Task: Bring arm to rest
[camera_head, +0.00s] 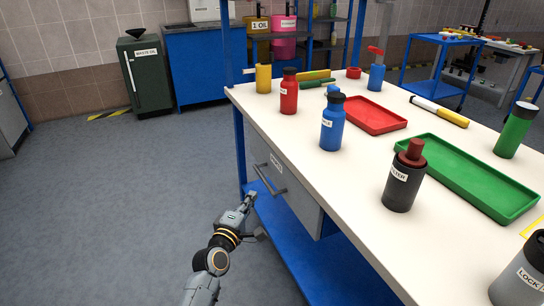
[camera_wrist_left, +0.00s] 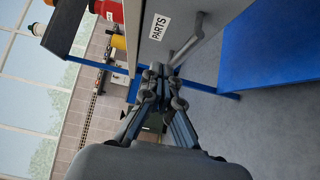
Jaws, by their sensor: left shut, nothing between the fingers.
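My left gripper (camera_head: 249,197) is low beside the workbench, in front of the grey drawer (camera_head: 302,193) and just below its handle (camera_head: 268,183). In the left wrist view the fingers of my left gripper (camera_wrist_left: 160,78) are together and empty. They point toward the drawer's handle (camera_wrist_left: 187,40), close to it; I cannot tell whether they touch. The drawer is labelled PARTS and looks shut. My right gripper is not in view.
The white-topped workbench (camera_head: 262,108) carries a red bottle (camera_head: 289,92), a blue bottle (camera_head: 332,124), a dark filter canister (camera_head: 404,178), a red tray (camera_head: 372,116) and a green tray (camera_head: 470,178). A blue lower shelf (camera_head: 300,250) lies beside my gripper. The floor to the left is clear.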

